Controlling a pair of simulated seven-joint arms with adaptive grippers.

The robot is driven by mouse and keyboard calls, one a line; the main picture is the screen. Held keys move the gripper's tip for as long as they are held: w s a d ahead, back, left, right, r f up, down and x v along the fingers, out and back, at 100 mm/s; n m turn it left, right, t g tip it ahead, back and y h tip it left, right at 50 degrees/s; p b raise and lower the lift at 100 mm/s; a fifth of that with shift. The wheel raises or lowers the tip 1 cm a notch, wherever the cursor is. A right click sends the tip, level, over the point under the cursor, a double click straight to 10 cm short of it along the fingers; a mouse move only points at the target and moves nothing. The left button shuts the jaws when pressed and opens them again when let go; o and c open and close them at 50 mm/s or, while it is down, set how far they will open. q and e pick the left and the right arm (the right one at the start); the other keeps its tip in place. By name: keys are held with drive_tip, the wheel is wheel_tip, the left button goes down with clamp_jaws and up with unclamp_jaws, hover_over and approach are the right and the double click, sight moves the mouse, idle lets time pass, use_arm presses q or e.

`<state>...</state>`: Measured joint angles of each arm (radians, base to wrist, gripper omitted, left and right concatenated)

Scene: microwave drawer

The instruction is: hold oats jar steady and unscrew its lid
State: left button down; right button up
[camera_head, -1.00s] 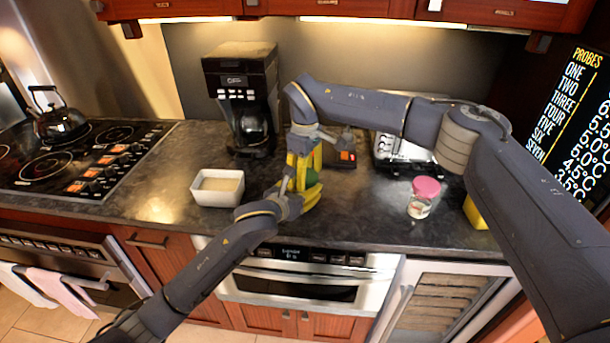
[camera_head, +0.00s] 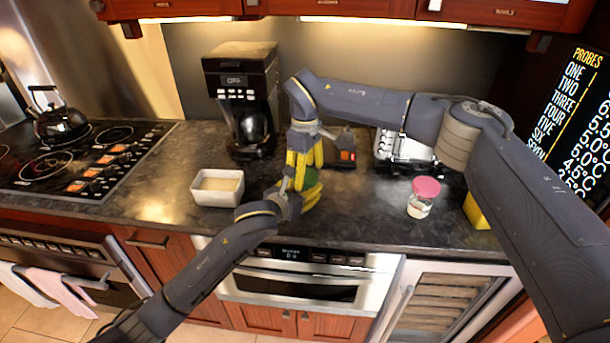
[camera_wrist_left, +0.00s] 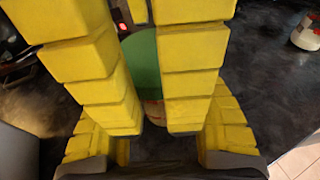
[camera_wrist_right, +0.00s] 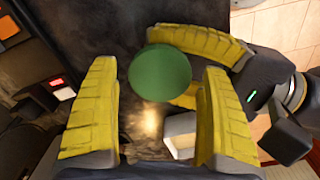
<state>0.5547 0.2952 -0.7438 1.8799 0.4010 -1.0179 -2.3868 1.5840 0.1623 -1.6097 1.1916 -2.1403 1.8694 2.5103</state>
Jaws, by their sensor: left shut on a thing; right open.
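The oats jar has a round green lid (camera_head: 313,178), mostly hidden among the yellow fingers in the head view. My left gripper (camera_head: 302,197) is shut around the jar's side from the front. In the left wrist view the green lid (camera_wrist_left: 141,62) and a bit of the jar body (camera_wrist_left: 154,110) show between its fingers. My right gripper (camera_head: 303,158) is above the jar and points down. In the right wrist view its two fingers stand open on either side of the green lid (camera_wrist_right: 160,73), with visible gaps. The lid sits on the jar as far as I can see.
A pink-lidded glass jar (camera_head: 424,196) stands to the right on the dark counter (camera_head: 365,215). A white square dish (camera_head: 217,188) is to the left. A coffee maker (camera_head: 241,95) and a toaster (camera_head: 395,150) stand behind. The counter's front edge is close to my left gripper.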

drive_tip(key=shift+r, duration=1.8)
use_arm(q)
drive_tip(key=c, duration=0.6)
unclamp_jaws()
drive_tip(key=shift+s, duration=0.1)
drive_tip(key=shift+o, duration=0.5)
drive_tip(key=v, duration=1.2)
